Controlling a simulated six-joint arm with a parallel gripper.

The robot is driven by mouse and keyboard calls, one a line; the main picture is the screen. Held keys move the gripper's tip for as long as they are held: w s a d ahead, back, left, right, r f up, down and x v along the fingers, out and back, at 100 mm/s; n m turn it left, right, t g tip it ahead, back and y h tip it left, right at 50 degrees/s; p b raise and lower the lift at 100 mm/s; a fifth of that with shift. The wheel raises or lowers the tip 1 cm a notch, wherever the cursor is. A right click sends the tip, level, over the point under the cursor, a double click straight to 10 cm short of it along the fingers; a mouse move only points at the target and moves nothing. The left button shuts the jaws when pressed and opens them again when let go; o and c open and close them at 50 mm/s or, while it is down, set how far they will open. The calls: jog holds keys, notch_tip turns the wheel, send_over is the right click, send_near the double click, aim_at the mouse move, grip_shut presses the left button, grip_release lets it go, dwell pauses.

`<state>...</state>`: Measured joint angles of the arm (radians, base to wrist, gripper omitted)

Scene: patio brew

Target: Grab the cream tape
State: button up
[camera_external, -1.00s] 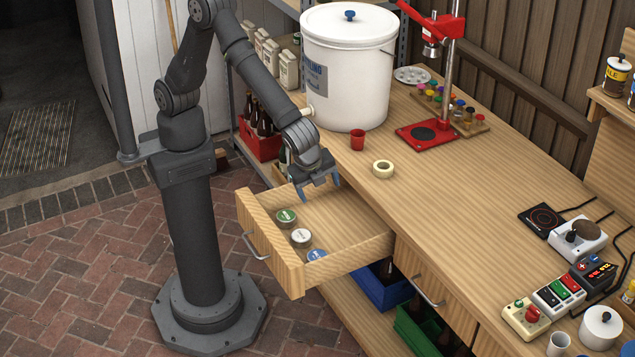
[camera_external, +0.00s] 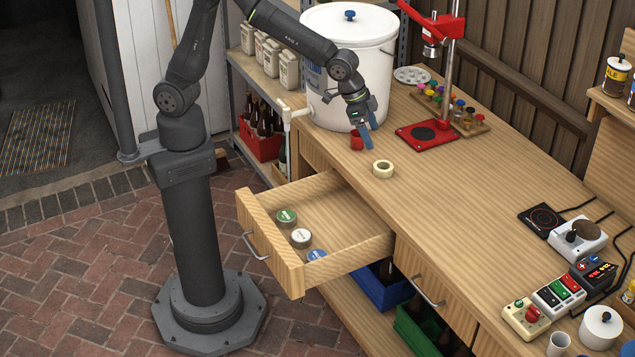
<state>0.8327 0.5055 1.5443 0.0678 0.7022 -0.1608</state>
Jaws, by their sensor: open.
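The cream tape (camera_external: 383,169) is a small roll lying flat on the wooden bench top, near the bench's front edge and above the open drawer. My gripper (camera_external: 368,140) is open, with blue fingers pointing down. It hangs above and slightly left of the tape, apart from it, and nothing shows between its fingers. The fingers partly cover a small red cup (camera_external: 356,141) behind them.
A large white bucket (camera_external: 385,70) stands behind my gripper. A red bottle capper (camera_external: 428,134) stands to the right, with a rack of coloured caps (camera_external: 470,128) beside it. The open drawer (camera_external: 335,215) holds several round tins. The bench right of the tape is clear.

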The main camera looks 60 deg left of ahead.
send_over(381, 162)
jog(key=s, duration=0.2)
jog(key=f, duration=0.5)
jog(key=shift+s+d+f, duration=0.2)
jog(key=shift+d+f, duration=0.1)
jog(key=shift+d, duration=0.1)
jog(key=x, duration=0.4)
jog(key=shift+a+f, duration=0.1)
jog(key=shift+a, duration=0.25)
jog(key=shift+w+d+f, duration=0.15)
jog(key=shift+w+f, duration=0.05)
jog(key=shift+f, duration=0.4)
jog(key=shift+c, duration=0.3)
jog(key=c, duration=1)
